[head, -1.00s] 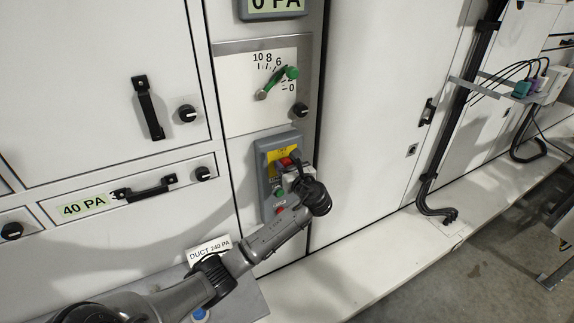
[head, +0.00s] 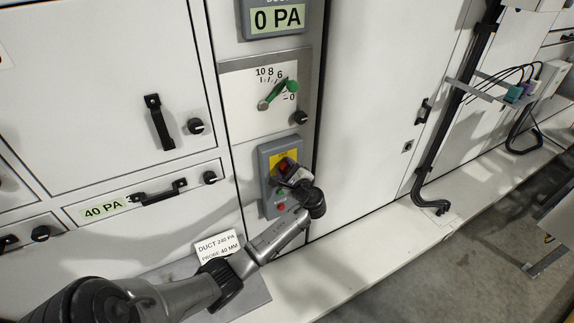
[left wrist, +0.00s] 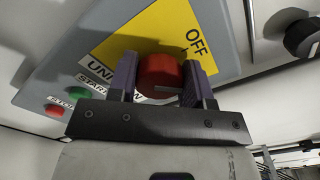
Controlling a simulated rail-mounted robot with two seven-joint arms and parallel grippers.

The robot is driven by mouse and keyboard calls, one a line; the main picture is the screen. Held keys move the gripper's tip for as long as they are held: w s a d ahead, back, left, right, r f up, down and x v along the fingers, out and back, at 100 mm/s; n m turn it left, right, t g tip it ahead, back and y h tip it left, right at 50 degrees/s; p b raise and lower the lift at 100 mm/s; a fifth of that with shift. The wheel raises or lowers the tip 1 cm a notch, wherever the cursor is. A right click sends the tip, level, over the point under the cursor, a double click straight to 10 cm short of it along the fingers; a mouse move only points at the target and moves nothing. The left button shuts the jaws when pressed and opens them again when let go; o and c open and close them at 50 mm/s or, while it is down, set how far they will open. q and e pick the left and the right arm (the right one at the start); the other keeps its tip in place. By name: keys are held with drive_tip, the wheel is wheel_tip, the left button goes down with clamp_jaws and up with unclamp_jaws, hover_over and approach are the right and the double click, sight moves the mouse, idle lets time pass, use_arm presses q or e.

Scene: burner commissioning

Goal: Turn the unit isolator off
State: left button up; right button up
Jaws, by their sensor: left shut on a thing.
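The unit isolator is a red rotary knob (head: 284,165) on a yellow plate, on a grey control box (head: 267,160). In the left wrist view the red knob (left wrist: 159,76) sits between the two dark fingers of my left gripper (left wrist: 160,82), which is shut on it. The word OFF (left wrist: 197,42) shows on the yellow plate (left wrist: 150,33) up and right of the knob. A pale mark shows on the knob's lower side; which setting it marks I cannot tell. In the head view my left gripper (head: 291,172) partly covers the knob. My right gripper is not in view.
Green (left wrist: 79,93) and red (left wrist: 54,110) buttons sit beside the knob, near START and STOP labels. A green-handled lever (head: 280,92) on a numbered scale and a black knob (head: 300,118) are above. A white ledge (head: 365,245) runs below.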

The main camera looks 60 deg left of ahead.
use_arm(q)
drive_tip(key=n, duration=0.3)
drive_tip(key=shift+f+n, duration=0.1)
drive_tip(key=shift+n, duration=0.3)
drive_tip(key=n+b, duration=0.2)
drive_tip(key=n, duration=0.2)
drive_tip(key=shift+s+n, duration=0.1)
drive_tip(key=shift+n, duration=0.6)
drive_tip(key=o, duration=0.9)
drive_tip(key=shift+d, duration=0.6)
drive_tip(key=d+p, duration=0.1)
drive_tip(key=d, duration=0.3)
drive_tip(key=d+p, duration=0.1)
drive_tip(key=d, duration=0.3)
drive_tip(key=d+p, duration=0.1)
drive_tip(key=d, duration=0.3)
drive_tip(key=shift+s+d, duration=0.3)
drive_tip(key=shift+s, duration=0.1)
